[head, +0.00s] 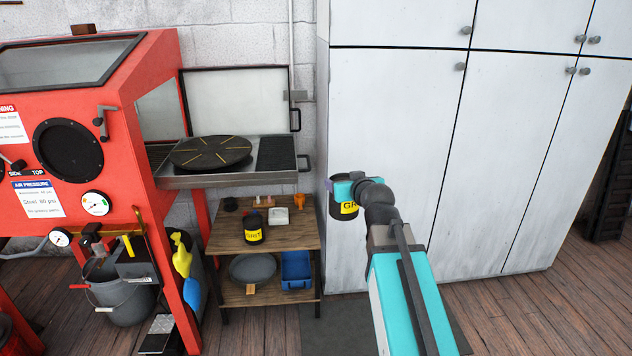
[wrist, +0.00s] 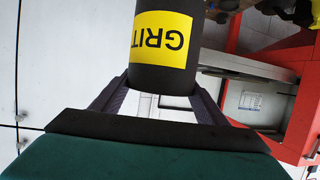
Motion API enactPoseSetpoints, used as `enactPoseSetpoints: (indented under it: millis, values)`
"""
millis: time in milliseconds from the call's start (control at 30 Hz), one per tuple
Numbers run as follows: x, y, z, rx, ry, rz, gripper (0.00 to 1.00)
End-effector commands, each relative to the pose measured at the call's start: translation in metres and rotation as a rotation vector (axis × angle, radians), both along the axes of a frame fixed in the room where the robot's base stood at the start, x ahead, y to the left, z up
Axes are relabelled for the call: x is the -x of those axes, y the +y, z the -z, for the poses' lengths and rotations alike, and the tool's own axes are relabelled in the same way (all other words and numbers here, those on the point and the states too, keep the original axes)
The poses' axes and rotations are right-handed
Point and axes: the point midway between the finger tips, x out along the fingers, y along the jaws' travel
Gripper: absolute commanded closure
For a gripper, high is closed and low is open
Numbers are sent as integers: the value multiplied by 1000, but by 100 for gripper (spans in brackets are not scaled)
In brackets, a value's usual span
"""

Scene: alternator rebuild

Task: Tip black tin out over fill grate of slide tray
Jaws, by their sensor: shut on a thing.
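My gripper (head: 345,188) is shut on a black tin (head: 342,212) with a yellow GRIT label. It holds the tin upright in the air in front of the white cabinet, to the right of the slide tray and lower than it in the picture. In the wrist view the tin (wrist: 150,78) sits between both fingers (wrist: 160,98), its label upside down. The tin's mouth and contents are hidden. The metal slide tray (head: 225,179) sticks out of the red blast cabinet. It carries a round black turntable (head: 210,152), with a dark fill grate (head: 276,153) at its right end.
A wooden shelf stand (head: 285,238) under the tray holds a second black GRIT tin (head: 253,230), small items, a grey bowl (head: 252,267) and a blue bin (head: 296,268). The red blast cabinet (head: 110,150) stands left, its side door (head: 238,95) open. The white cabinet (head: 395,110) stands close behind my gripper.

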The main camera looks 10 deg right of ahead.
Motion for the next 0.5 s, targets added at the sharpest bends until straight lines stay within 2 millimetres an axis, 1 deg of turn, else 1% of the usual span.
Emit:
enactPoseSetpoints:
  millis: [33, 100, 200, 333, 500]
  values:
    - [4, -10, -1, -1, -7, 19, 95]
    - [7, -22, 0, 0, -8, 39, 95]
    - [11, -34, 1, 0, -9, 60, 95]
    - [13, -42, 1, -1, -11, 75, 95]
    - [13, -43, 1, -1, -11, 78, 95]
